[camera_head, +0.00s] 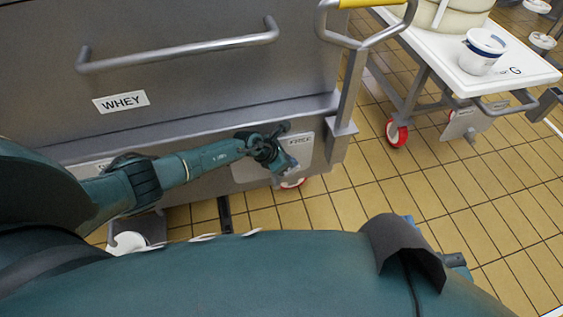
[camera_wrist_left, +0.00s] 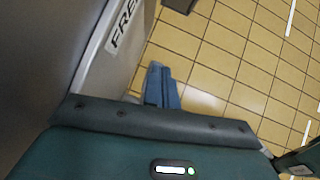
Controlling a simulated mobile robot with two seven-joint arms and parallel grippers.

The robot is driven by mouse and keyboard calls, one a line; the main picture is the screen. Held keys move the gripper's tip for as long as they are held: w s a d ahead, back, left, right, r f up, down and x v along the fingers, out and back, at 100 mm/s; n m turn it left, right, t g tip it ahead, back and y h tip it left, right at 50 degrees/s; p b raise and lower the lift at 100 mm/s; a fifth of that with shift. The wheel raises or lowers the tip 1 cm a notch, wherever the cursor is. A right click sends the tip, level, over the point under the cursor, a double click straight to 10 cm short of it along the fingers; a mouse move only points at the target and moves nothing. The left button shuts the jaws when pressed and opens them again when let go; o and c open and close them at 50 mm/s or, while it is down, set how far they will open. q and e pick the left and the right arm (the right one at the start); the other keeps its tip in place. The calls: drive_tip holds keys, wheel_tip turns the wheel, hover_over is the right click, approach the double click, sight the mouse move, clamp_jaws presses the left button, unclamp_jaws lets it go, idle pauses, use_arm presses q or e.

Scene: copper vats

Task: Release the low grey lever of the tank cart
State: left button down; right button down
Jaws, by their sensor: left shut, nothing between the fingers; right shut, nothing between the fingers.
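The tank cart (camera_head: 190,85) is a big grey metal vat with a WHEY label, at the upper left of the head view. My left gripper (camera_head: 290,168) is shut and empty, in front of a pale plate (camera_head: 303,147) low at the cart's right corner. In the left wrist view its blue fingers (camera_wrist_left: 160,86) are together, right of a plate marked FREE (camera_wrist_left: 122,22). I cannot pick out the low grey lever for sure; my gripper and wrist may hide it. My right gripper (camera_head: 455,262) shows only partly at lower right, largely hidden by my own arm; it is shut.
A grey bar handle (camera_head: 180,46) crosses the cart's front. A yellow-topped rail (camera_head: 358,3) rises at its right corner. A white-topped trolley (camera_head: 535,75) carrying a tub (camera_head: 481,52) stands at upper right. Tiled floor (camera_head: 440,190) lies clear right of the cart.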

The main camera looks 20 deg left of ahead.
use_arm(q)
drive_tip(key=shift+w+d+f, duration=0.2)
drive_tip(key=shift+w+d, duration=0.15)
drive_tip(key=shift+d, duration=0.15)
use_arm(e)
drive_tip(key=shift+a, duration=0.1)
